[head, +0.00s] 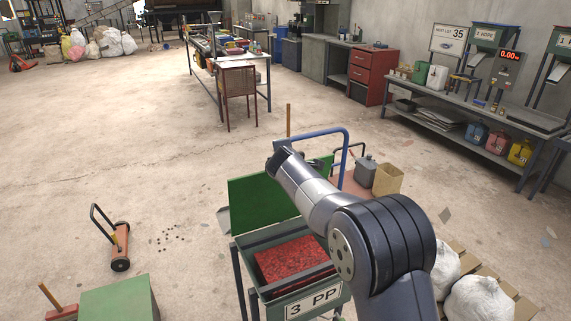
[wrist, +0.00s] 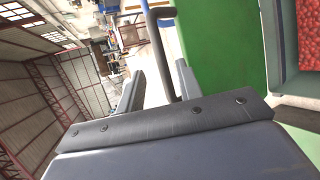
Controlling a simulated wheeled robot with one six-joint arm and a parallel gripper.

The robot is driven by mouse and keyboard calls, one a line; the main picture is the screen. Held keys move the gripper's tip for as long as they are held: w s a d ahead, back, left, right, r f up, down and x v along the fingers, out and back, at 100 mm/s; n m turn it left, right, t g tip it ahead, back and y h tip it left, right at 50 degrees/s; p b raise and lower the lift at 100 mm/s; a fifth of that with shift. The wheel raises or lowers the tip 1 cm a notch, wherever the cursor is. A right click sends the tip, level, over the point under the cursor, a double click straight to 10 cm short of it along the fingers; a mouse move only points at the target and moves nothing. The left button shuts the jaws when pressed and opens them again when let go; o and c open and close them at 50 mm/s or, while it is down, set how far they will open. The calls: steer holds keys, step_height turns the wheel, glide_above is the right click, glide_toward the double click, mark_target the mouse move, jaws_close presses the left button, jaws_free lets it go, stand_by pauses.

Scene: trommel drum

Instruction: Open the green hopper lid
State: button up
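The green hopper lid (head: 262,203) stands raised, roughly upright, at the far side of the green hopper (head: 270,238) labelled "3 PP". The hopper is uncovered and red granules (head: 290,262) show inside. In the wrist view the lid (wrist: 225,45) fills the upper right, with the granules (wrist: 308,35) beyond it. A dark bar handle (wrist: 163,55) runs along the lid's edge. My gripper (wrist: 159,70) has its fingers apart, with the handle in the gap, nearer the right finger; contact is unclear. In the head view my arm hides the fingers and part of the lid.
A cart with a blue handle (head: 335,133), a grey canister (head: 365,171) and a paper bag (head: 388,179) stand behind the hopper. White sacks (head: 478,298) lie to its right. An orange wheeled tool (head: 119,245) stands on the left. Floor between is mostly clear.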

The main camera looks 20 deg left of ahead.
steer(key=shift+b+v, duration=0.75)
steer(key=shift+v, duration=2.15)
steer(key=p+x, duration=0.4)
steer(key=x, duration=0.6)
steer(key=shift+w, duration=0.2)
steer(key=shift+w+a+f, duration=0.1)
steer(key=shift+w+f, duration=0.05)
steer(key=shift+f, duration=0.05)
